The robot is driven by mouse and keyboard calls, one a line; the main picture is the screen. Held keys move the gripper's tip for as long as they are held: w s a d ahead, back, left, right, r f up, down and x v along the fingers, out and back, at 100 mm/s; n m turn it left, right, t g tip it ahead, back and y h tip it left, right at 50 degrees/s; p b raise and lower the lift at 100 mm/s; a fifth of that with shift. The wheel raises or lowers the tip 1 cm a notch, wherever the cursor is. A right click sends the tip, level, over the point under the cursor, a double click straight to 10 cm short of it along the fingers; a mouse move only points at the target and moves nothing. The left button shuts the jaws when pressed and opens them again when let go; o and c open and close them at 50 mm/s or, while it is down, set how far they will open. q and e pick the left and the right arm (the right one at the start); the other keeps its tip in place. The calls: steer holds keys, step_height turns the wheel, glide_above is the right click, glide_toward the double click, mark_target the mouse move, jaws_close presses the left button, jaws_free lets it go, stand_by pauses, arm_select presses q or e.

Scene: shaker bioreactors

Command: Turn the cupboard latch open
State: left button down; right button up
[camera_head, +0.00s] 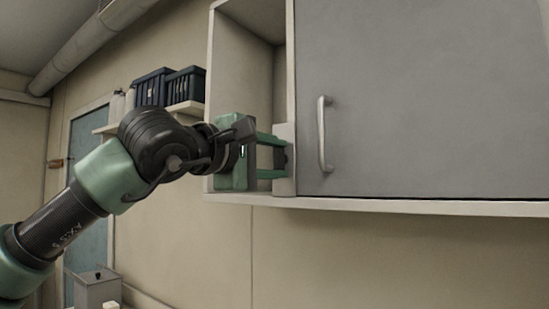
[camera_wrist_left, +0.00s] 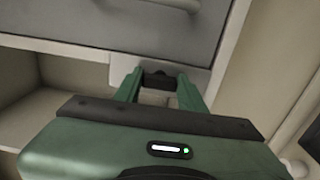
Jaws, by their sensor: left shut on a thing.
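The wall cupboard has a grey door (camera_head: 420,95) with a pale vertical bar handle (camera_head: 323,134); the door looks closed. A light latch plate (camera_head: 284,160) sits at the lower left edge of the door, with a small dark latch (camera_head: 288,158) on it. My left gripper (camera_head: 284,159) reaches in from the left, its green fingers on either side of the latch and shut on it. In the left wrist view the dark latch (camera_wrist_left: 158,79) shows between the fingertips. Its exact angle is hard to tell. My right gripper is not in view.
An open cupboard compartment (camera_head: 245,75) lies left of the door, behind my left gripper. Dark blue crates (camera_head: 168,87) stand on a shelf (camera_head: 187,109) further left. A grey box (camera_head: 97,288) is low at the left. The wall below the cupboard is clear.

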arm_select(q)
steer(key=shift+m, duration=0.3)
steer(key=c, duration=0.8)
jaws_free()
steer(key=shift+c, duration=0.2)
steer(key=b+v, duration=0.3)
steer(key=v, duration=0.4)
steer(key=shift+s, duration=0.35)
steer(key=shift+a, duration=0.2)
